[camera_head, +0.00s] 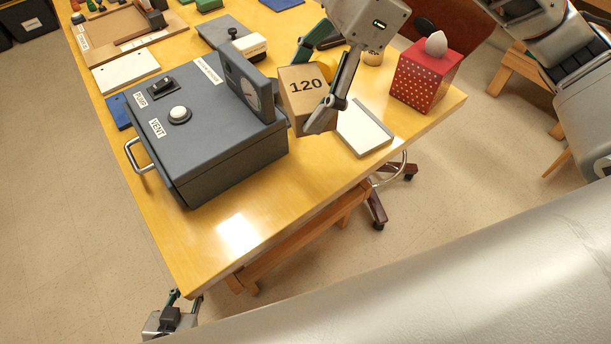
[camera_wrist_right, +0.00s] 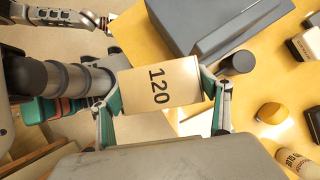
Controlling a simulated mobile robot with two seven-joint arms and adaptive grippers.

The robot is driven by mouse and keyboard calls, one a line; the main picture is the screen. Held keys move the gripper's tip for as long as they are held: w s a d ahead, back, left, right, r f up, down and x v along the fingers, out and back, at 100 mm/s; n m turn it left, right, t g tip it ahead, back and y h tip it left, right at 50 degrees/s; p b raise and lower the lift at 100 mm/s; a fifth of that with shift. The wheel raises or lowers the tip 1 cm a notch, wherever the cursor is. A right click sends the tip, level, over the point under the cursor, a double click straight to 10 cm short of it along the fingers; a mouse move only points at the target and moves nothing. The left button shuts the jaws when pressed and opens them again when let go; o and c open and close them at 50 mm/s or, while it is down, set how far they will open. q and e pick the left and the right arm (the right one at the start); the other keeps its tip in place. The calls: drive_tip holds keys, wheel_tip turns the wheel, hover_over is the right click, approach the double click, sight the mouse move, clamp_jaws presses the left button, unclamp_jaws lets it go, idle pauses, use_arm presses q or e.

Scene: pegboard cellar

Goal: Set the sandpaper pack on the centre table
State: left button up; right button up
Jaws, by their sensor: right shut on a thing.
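The sandpaper pack (camera_head: 303,86) is a tan block marked "120". My right gripper (camera_head: 325,92) is shut on it, with a teal-lined finger on each side. The wrist view shows the pack (camera_wrist_right: 158,84) between both fingers, apparently held above the table's near edge. The yellow wooden table (camera_head: 238,238) lies below. In the head view, my left gripper (camera_head: 183,300) is low at the left, beyond the table's front corner, with its fingers apart and nothing between them.
A grey box (camera_head: 215,140) with labels and a gauge stands just left of the pack. A flat white-topped pad (camera_head: 364,128) lies to its right, then a red dotted tissue box (camera_head: 424,80). The table's front corner is bare. Boards and small items fill the far end.

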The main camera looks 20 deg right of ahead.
sight(297, 181)
wheel_tip(297, 181, down, 20)
drive_tip(key=shift+r+b, duration=0.1)
drive_tip(key=shift+b, duration=0.3)
drive_tip(key=o, duration=0.8)
drive_tip(key=shift+o, duration=0.7)
drive_tip(key=shift+d+r, duration=0.15)
drive_tip(key=shift+r, duration=0.1)
drive_tip(key=v, duration=1.1)
drive_tip(key=shift+r, duration=0.25)
